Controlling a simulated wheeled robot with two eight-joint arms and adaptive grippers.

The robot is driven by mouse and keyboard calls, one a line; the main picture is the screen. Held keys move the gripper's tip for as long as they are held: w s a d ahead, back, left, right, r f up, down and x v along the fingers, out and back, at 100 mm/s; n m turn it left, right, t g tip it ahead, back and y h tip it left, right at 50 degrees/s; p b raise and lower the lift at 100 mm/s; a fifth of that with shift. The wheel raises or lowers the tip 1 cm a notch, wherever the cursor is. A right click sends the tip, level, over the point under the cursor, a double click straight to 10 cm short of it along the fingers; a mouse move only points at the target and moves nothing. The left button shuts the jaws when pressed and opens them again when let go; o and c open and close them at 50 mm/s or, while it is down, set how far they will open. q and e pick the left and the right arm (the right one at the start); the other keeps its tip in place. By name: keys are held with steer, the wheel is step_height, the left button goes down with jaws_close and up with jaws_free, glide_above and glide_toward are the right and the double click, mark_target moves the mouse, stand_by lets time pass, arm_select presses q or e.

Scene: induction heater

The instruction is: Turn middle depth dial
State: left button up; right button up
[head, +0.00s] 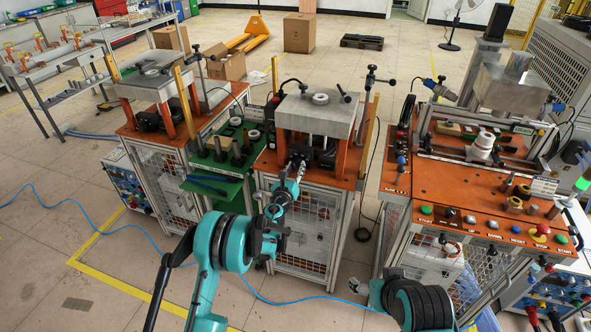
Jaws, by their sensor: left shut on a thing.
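The middle station (331,183) has an orange top and a grey raised plate (318,112) on orange posts. My left arm reaches up to it from below. My left gripper (298,162) is at the front of this station, under the raised plate, against the dark mechanism (325,160) there. It is shut on a small part at this spot, the middle depth dial. The gripper hides most of the dial, so its angle cannot be read.
A similar station (150,85) stands to the left, with a green shelf (220,160) between the two. At right is a larger orange-topped machine (455,190) with several buttons and knobs. A blue hose (100,228) crosses the floor. Cardboard boxes (299,33) stand behind.

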arm_select(q)
steer(key=n+b, duration=0.1)
steer(key=n, duration=0.2)
steer(key=shift+n, duration=0.4)
steer(key=shift+n+b, duration=0.55)
steer(key=shift+n, duration=1.35)
steer(key=o, duration=1.2)
steer(key=shift+w, duration=0.1)
steer(key=shift+c, duration=0.2)
steer(key=v, duration=0.8)
steer(key=shift+r, duration=0.2)
